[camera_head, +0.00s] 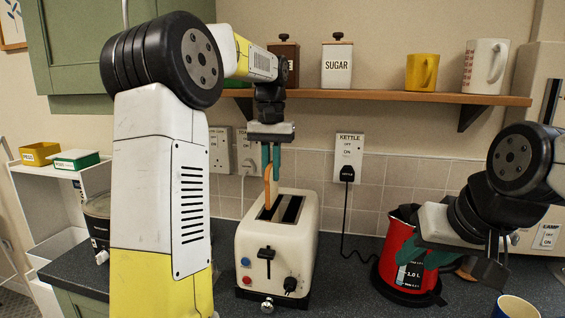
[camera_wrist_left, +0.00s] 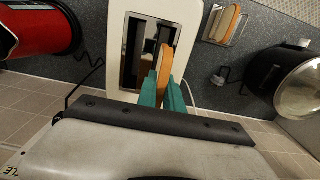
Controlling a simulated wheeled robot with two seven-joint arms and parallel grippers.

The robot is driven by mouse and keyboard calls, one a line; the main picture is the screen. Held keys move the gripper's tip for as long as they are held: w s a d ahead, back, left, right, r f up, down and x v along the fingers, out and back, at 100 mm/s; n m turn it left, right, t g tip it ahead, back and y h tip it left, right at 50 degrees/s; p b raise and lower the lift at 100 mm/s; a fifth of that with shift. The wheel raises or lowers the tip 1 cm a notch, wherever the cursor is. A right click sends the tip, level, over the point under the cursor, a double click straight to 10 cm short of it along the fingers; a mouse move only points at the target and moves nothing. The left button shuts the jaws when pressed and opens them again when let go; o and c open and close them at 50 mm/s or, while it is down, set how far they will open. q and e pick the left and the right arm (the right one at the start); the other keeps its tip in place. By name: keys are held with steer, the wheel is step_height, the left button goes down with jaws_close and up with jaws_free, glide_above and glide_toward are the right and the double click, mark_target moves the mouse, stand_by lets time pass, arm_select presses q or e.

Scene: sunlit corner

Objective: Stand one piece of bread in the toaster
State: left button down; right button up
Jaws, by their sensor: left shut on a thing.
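The cream toaster (camera_head: 262,262) stands on the dark worktop, with two slots in its top. It also shows in the left wrist view (camera_wrist_left: 117,45). My left gripper (camera_head: 271,163) is above it, its teal fingers shut on a piece of bread (camera_head: 268,187). The bread hangs nearly upright, its lower end at the left slot in the head view. I cannot tell how far it is inside. In the left wrist view the bread (camera_wrist_left: 164,60) is seen edge-on between the fingers (camera_wrist_left: 163,92). My right gripper (camera_head: 432,256) is in front of the red kettle; its finger gap is unclear.
The red kettle (camera_head: 396,246) stands right of the toaster, with a mug (camera_head: 515,308) at the front right. A rack with more bread (camera_wrist_left: 228,24) shows in the left wrist view. A shelf (camera_head: 400,97) holds canisters and mugs above.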

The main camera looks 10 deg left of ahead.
mark_target(272, 189)
arm_select(q)
steer(key=shift+f, duration=2.75)
steer(key=c, duration=1.4)
jaws_free()
step_height(272, 189, up, 7)
steer(key=shift+r, duration=0.45)
steer(key=shift+s, duration=0.1)
